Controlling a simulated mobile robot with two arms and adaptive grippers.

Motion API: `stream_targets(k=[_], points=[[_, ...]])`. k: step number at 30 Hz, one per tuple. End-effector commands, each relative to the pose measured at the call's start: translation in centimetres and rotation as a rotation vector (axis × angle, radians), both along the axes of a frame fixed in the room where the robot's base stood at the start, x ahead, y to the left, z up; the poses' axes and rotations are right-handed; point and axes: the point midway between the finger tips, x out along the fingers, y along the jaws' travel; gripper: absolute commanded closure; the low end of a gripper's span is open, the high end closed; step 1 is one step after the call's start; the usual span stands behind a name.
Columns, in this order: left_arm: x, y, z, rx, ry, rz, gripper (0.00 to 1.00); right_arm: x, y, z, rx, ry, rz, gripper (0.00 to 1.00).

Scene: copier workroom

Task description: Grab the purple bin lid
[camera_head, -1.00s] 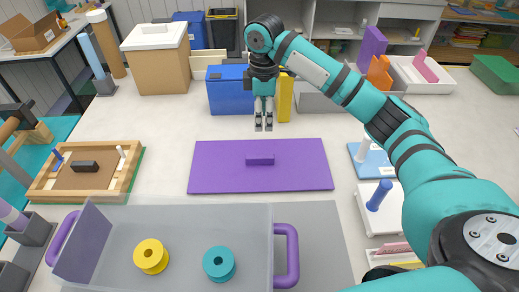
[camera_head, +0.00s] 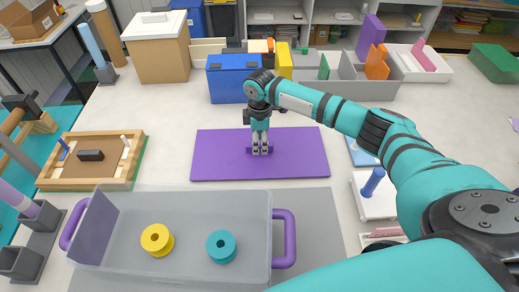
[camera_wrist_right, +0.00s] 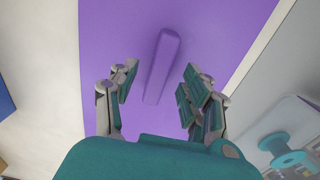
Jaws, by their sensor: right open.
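The purple bin lid (camera_head: 220,160) lies flat on the pale table behind the grey bin. Its raised purple handle bar (camera_wrist_right: 162,66) runs between the fingers in the right wrist view. My right gripper (camera_head: 260,150) points down over the lid's middle and hides most of the handle in the head view. Its fingers also show in the right wrist view (camera_wrist_right: 158,90), open on either side of the handle, with gaps to it. The grey bin (camera_head: 180,200) with purple side handles holds a yellow spool (camera_head: 157,240) and a teal spool (camera_head: 221,246). My left gripper is not in view.
A blue box (camera_head: 232,80) and a yellow block (camera_head: 284,60) stand behind the lid. A wooden tray (camera_head: 62,183) lies to the left. A white tray with a blue peg (camera_head: 373,182) is at the right. Bare table shows left of the lid.

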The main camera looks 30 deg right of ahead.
Motion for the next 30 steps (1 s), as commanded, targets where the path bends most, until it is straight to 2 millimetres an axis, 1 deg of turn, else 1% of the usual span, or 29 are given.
stream_targets(k=[1,3,6,13,24,30], points=[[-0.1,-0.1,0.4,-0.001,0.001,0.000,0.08,0.0,0.1,-0.6,0.000,0.003,0.000,0.52],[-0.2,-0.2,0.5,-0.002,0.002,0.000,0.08,0.0,0.0,-1.4,-0.001,0.003,0.000,0.52],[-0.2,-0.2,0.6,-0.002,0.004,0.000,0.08,0.0,0.0,-2.1,0.000,0.001,0.000,0.52],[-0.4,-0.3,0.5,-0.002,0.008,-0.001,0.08,0.0,0.0,-2.3,0.000,0.000,0.001,0.52],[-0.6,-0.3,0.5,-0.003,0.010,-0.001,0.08,0.0,0.0,-2.2,0.000,0.000,0.000,1.00],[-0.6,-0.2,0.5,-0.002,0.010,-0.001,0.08,0.1,0.0,-2.2,0.000,-0.001,0.000,1.00]])
